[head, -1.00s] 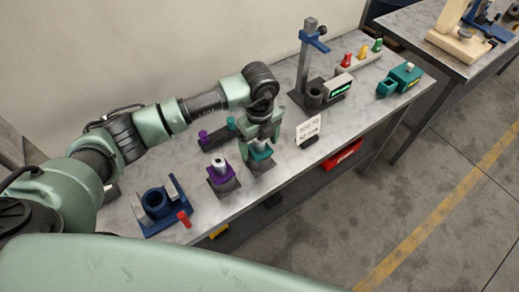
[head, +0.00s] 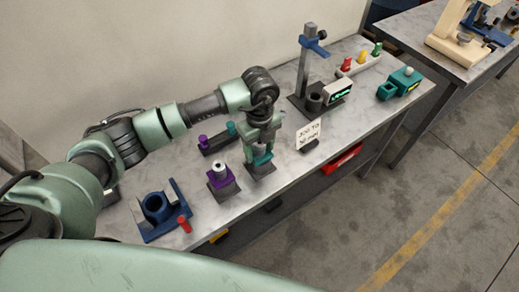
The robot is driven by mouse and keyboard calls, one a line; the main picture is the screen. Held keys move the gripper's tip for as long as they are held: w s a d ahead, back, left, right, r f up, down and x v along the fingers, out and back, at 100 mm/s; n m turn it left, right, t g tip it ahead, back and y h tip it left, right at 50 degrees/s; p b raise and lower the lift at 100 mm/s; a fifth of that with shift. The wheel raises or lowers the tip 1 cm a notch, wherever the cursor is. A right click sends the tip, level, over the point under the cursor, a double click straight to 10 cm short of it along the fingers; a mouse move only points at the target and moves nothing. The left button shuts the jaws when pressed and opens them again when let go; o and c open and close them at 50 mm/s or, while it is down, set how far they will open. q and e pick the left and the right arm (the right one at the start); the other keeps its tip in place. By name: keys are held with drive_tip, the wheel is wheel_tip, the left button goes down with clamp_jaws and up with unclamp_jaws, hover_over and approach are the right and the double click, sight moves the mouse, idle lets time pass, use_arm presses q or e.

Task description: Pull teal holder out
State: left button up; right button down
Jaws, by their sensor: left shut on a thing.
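The teal holder (head: 263,160) sits at a dark grey block (head: 262,171) near the front of the marble-topped bench, mostly hidden by my gripper. My left gripper (head: 262,157) reaches down over it from above, its fingers shut on it. I cannot tell whether the holder is still seated in the block. The similar purple holder (head: 220,179), with a white-topped piece in it, stands on its own grey block just to the left. My right gripper is not in view.
Left are a blue fixture (head: 156,207) and a red peg (head: 185,224). Behind is a dark rack (head: 216,142) with purple and teal pegs. Right are a small sign (head: 308,132), a post stand (head: 305,75) and a teal device (head: 404,81).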

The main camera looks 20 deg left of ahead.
use_arm(q)
drive_tip(key=shift+r+p, duration=0.4)
drive_tip(key=shift+r, duration=0.3)
drive_tip(key=shift+r+p, duration=2)
drive_tip(key=shift+r, duration=1.05)
